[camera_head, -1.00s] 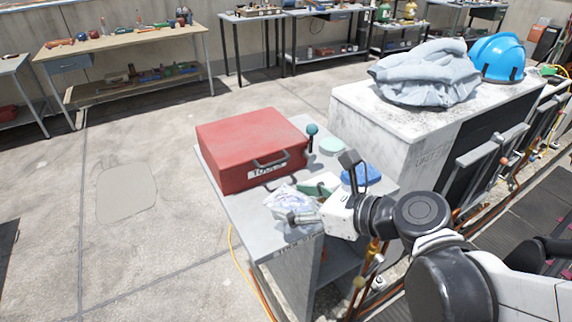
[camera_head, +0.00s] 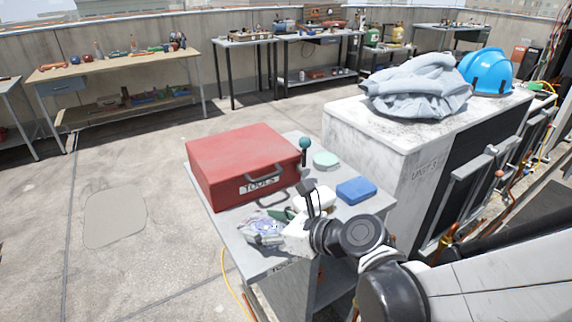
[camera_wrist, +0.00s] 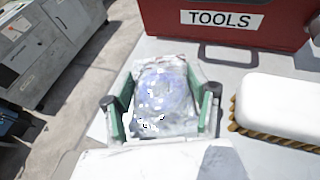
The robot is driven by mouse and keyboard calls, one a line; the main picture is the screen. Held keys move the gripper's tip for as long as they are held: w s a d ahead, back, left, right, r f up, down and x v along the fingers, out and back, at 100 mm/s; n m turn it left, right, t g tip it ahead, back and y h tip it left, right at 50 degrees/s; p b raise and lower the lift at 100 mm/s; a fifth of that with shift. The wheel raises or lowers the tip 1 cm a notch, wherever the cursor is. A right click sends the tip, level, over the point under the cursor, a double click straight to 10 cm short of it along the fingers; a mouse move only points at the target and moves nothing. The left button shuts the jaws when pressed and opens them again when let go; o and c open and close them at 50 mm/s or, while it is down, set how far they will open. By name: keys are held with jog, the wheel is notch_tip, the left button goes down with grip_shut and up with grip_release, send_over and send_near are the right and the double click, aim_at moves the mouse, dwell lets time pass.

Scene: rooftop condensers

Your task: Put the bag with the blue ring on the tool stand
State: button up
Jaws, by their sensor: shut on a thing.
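The clear bag (camera_wrist: 165,95) with a bluish-violet round shape inside is between the green-padded fingers of my gripper (camera_wrist: 160,108). My gripper is shut on it. In the head view the bag (camera_head: 262,229) shows at the left front of the grey tool stand (camera_head: 368,208), below the red toolbox. The stand's top also shows in the wrist view (camera_wrist: 228,84). I cannot tell whether the bag touches the top or hangs just above it. The ring itself is blurred by glare on the plastic.
A red toolbox (camera_head: 240,165) fills the stand's back left. A white brush (camera_wrist: 280,105) lies right of my gripper. A blue block (camera_head: 356,190), a pale green disc (camera_head: 325,159) and a teal-knobbed tool (camera_head: 305,147) are also on top. A condenser unit (camera_head: 375,150) stands at right.

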jog(key=shift+f, duration=0.25)
jog(key=shift+f, duration=0.1)
jog(key=o, duration=1.1)
jog(key=shift+o, duration=0.2)
